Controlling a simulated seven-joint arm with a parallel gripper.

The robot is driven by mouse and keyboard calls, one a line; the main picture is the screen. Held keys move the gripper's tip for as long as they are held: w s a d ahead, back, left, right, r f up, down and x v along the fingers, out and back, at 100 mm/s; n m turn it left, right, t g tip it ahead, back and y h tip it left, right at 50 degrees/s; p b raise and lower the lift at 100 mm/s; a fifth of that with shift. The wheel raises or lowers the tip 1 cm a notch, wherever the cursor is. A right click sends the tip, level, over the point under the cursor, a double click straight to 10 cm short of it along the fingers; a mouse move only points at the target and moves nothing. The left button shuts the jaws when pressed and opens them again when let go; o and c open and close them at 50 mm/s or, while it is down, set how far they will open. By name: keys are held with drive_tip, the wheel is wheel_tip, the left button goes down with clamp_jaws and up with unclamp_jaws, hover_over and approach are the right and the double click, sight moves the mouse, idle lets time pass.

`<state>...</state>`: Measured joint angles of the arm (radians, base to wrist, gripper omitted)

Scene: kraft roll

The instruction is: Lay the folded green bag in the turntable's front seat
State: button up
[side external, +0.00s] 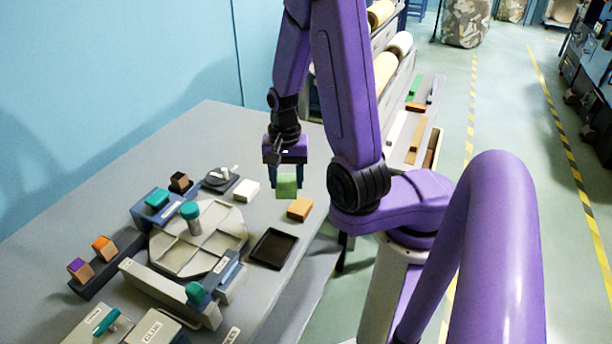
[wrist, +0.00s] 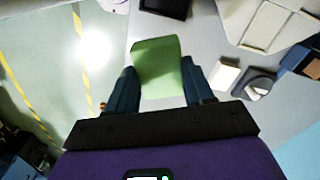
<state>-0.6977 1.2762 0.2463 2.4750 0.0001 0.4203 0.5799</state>
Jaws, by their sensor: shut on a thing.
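The folded green bag (side external: 286,186) is held in my gripper (side external: 287,182), above the table. In the wrist view the green bag (wrist: 158,68) shows between the two dark blue fingers of my gripper (wrist: 160,88), which are shut on it. The light grey turntable (side external: 226,220) with raised dividers stands on the table, left of and lower than my gripper in the side view. A teal-topped post (side external: 190,214) stands on it. Part of the turntable (wrist: 262,22) shows at the upper right in the wrist view. I cannot tell which seat is the front one.
An orange-tan block (side external: 300,209), a white block (side external: 246,190) and a black tray (side external: 272,249) lie near my gripper. A grey-black round device (side external: 221,179) and blocks with teal, purple and orange tops stand around the turntable. The table's far corner (side external: 212,118) is clear.

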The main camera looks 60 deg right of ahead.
drive_tip(key=w+a+f+n, duration=0.3)
drive_tip(key=w+a+n, duration=0.8)
drive_tip(key=a+n, duration=0.25)
drive_tip(key=shift+a+f, duration=0.15)
drive_tip(key=shift+f, duration=1.2)
drive_tip(key=shift+a+f, duration=0.1)
drive_tip(key=shift+f, duration=1.25)
drive_tip(key=shift+f, duration=0.85)
drive_tip(key=o, duration=1.2)
